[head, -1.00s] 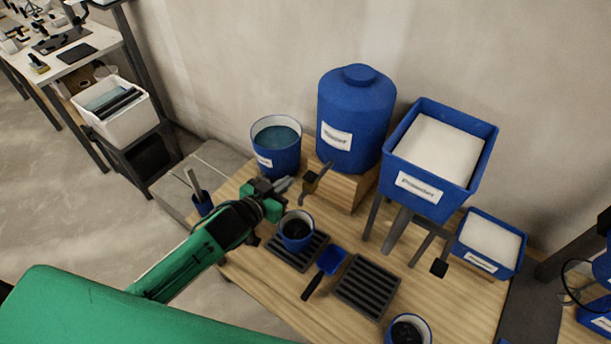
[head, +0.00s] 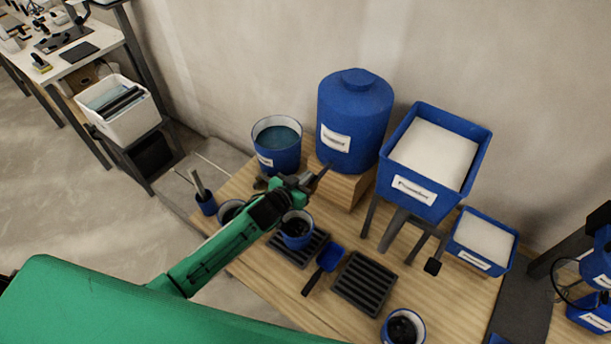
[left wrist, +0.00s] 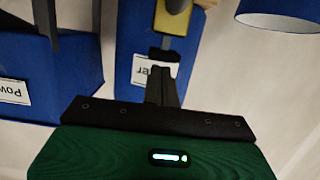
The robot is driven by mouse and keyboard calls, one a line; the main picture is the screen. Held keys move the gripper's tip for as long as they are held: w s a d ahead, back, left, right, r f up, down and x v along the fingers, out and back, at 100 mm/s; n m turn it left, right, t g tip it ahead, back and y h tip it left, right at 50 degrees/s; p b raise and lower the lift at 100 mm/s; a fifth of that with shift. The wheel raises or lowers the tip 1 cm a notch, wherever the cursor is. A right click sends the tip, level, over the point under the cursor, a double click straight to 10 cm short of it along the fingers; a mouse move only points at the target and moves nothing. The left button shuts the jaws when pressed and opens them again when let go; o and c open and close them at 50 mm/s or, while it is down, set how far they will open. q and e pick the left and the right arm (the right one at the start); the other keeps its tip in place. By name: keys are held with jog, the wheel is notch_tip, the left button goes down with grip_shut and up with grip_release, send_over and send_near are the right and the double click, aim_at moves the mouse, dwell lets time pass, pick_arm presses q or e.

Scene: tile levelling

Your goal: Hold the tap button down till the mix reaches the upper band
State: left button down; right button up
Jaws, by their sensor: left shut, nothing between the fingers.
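The blue water canister (head: 355,110) stands on a wooden block. Its yellow tap (left wrist: 172,22) shows in the left wrist view, with a dark lower part and a grey piece on top. My left gripper (head: 322,175) is shut and empty at the tap, its fingers covering most of the tap in the head view. In the left wrist view the closed fingers (left wrist: 162,84) point at the tap; I cannot tell whether they touch it. A blue mixing cup (head: 296,240) with dark contents stands on a grate below, partly behind my arm. Its bands are not readable. My right gripper is not in view.
A blue bucket of water (head: 277,158) stands left of the canister. A powder hopper (head: 410,195) on legs and a powder bin (head: 473,262) stand right. A blue scoop (head: 329,258), an empty grate (head: 364,283) and another cup (head: 403,328) lie in front.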

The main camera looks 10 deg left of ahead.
pick_arm(q)
jog(key=shift+f, duration=0.25)
jog(key=shift+f+b, duration=0.7)
jog(key=shift+f, duration=0.2)
jog(key=shift+r, duration=0.1)
jog(key=shift+s, duration=0.1)
jog(key=shift+f, duration=0.2)
dwell(0.8)
jog(key=shift+s+f, duration=0.1)
dwell(2.0)
